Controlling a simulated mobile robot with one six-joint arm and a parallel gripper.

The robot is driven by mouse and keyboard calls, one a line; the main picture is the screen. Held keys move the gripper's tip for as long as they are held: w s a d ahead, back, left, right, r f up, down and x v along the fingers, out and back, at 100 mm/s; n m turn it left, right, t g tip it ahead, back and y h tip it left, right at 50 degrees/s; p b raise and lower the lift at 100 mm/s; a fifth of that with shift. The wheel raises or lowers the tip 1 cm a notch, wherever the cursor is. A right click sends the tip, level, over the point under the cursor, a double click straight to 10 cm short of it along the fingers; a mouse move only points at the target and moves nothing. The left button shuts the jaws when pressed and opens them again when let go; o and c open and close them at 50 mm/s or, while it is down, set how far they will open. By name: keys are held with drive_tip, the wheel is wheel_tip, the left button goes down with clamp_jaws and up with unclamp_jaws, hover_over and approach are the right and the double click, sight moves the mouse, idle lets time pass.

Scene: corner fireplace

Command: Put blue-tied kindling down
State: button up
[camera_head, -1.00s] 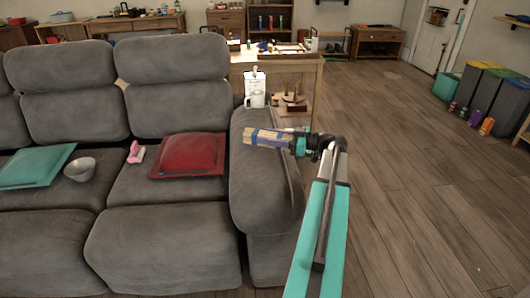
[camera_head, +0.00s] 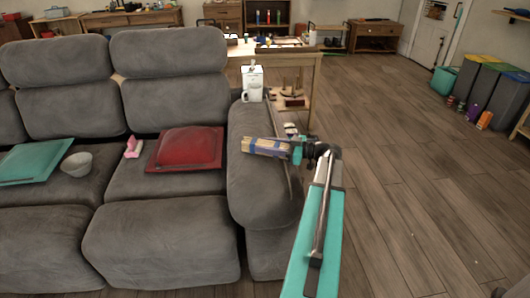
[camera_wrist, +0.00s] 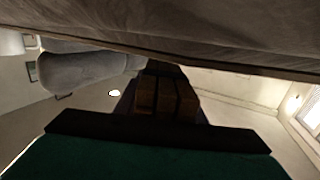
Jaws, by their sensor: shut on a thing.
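The blue-tied kindling (camera_head: 262,147) is a small bundle of pale sticks with a blue band. It lies level over the top of the sofa's right armrest (camera_head: 262,188) in the head view. My gripper (camera_head: 290,150) is shut on the bundle's right end. I cannot tell whether the bundle touches the armrest. In the wrist view the dark ends of the kindling (camera_wrist: 165,97) show between the jaws, close to a large grey-brown surface along the top.
A red cushion (camera_head: 187,149), a pink item (camera_head: 133,148), a grey bowl (camera_head: 77,164) and a teal cushion (camera_head: 33,161) lie on the seats. Open wooden floor (camera_head: 420,190) is on the right.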

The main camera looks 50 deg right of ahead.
drive_tip(key=shift+f, duration=1.35)
drive_tip(key=shift+f+b, duration=0.2)
drive_tip(key=shift+b, duration=0.15)
drive_tip(key=o, duration=1.2)
drive_tip(key=shift+r+p, duration=0.25)
drive_tip(key=shift+p, duration=0.1)
drive_tip(key=v, duration=1.2)
drive_tip(key=shift+d+f, duration=0.1)
